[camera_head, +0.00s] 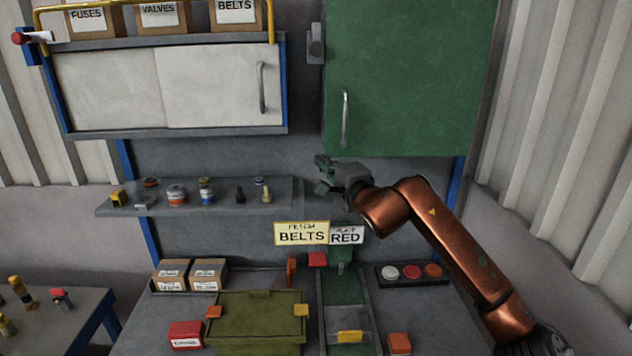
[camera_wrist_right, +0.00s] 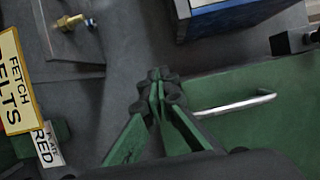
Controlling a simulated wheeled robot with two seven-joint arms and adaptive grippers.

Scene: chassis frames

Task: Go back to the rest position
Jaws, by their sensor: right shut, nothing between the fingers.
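My right gripper (camera_head: 322,174) is shut and empty. In the head view it hangs in front of the grey back panel, below the green cabinet door (camera_head: 408,75) and right of the shelf. In the right wrist view its green fingers (camera_wrist_right: 157,82) are together, with the door's metal handle (camera_wrist_right: 235,103) beside them and no contact that I can make out. My copper-coloured right arm comes in from the lower right. My left gripper is not in view.
A shelf (camera_head: 215,208) with several small parts is left of the gripper. Signs reading "FETCH BELTS" (camera_head: 301,233) and "RED" (camera_head: 347,235) hang below. The bench holds an olive box (camera_head: 257,325), two cartons and a button panel (camera_head: 412,282). A white sliding-door cabinet (camera_head: 215,88) is upper left.

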